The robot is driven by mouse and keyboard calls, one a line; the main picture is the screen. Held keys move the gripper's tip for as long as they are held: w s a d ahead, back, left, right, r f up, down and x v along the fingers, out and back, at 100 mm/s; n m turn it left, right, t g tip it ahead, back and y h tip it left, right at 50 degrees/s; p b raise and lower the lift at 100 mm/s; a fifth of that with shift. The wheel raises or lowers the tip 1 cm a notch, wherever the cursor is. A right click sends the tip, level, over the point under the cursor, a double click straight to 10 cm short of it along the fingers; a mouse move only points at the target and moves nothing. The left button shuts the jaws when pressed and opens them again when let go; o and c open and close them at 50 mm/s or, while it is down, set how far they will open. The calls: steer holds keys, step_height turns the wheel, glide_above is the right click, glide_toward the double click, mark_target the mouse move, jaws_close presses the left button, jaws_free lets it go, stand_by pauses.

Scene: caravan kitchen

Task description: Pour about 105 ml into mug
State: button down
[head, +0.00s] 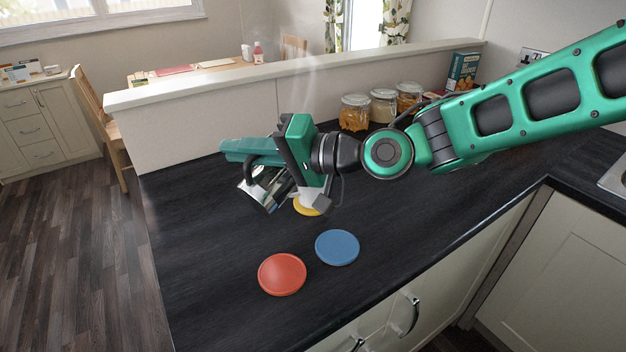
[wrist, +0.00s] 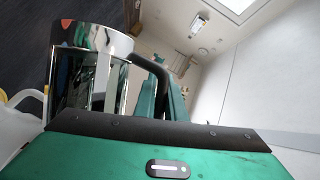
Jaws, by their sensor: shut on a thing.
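My gripper (head: 268,160) is shut on the black handle of a shiny metal jug (head: 260,194). The jug is tilted and held above the dark counter. Its mirror-like body and handle also show in the wrist view (wrist: 92,75). A white mug (head: 309,194) stands by the yellow coaster (head: 307,208), mostly hidden behind my gripper; I cannot tell its exact seat on the coaster. Part of the white mug is at the lower left edge of the wrist view (wrist: 15,132). No liquid stream is visible, and the mug's inside is hidden.
A red coaster (head: 282,274) and a blue coaster (head: 337,247) lie bare on the counter (head: 200,240) in front. Several glass jars (head: 383,105) and a box (head: 462,71) stand along the raised ledge (head: 230,80) behind. The counter's left part is clear.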

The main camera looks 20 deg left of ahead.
steer(key=shift+w+d+r+m+p, duration=0.1)
steer(key=shift+w+r+m+p, duration=0.1)
steer(key=shift+r+m+p, duration=0.15)
stand_by(0.5)
steer(key=shift+s+a+f+n, duration=0.15)
steer(key=shift+s+f+n, duration=0.3)
steer(key=shift+f, duration=0.15)
steer(key=shift+s+a+f+n, duration=0.15)
steer(key=shift+s+f+n, duration=0.25)
steer(key=shift+f, duration=0.15)
steer(key=shift+s+a+f+n+t+h, duration=0.1)
steer(key=shift+s+a+n+t+h, duration=0.1)
steer(key=shift+s+n+t+h, duration=0.3)
steer(key=shift+s+a+f+n+t+h+b, duration=0.1)
steer(key=shift+f+n+t+h+b, duration=0.1)
steer(key=shift+f+n, duration=0.45)
steer(key=shift+a+f+n+t+h+b, duration=0.1)
steer(key=shift+f+n+t+h, duration=0.2)
steer(key=shift+f, duration=0.55)
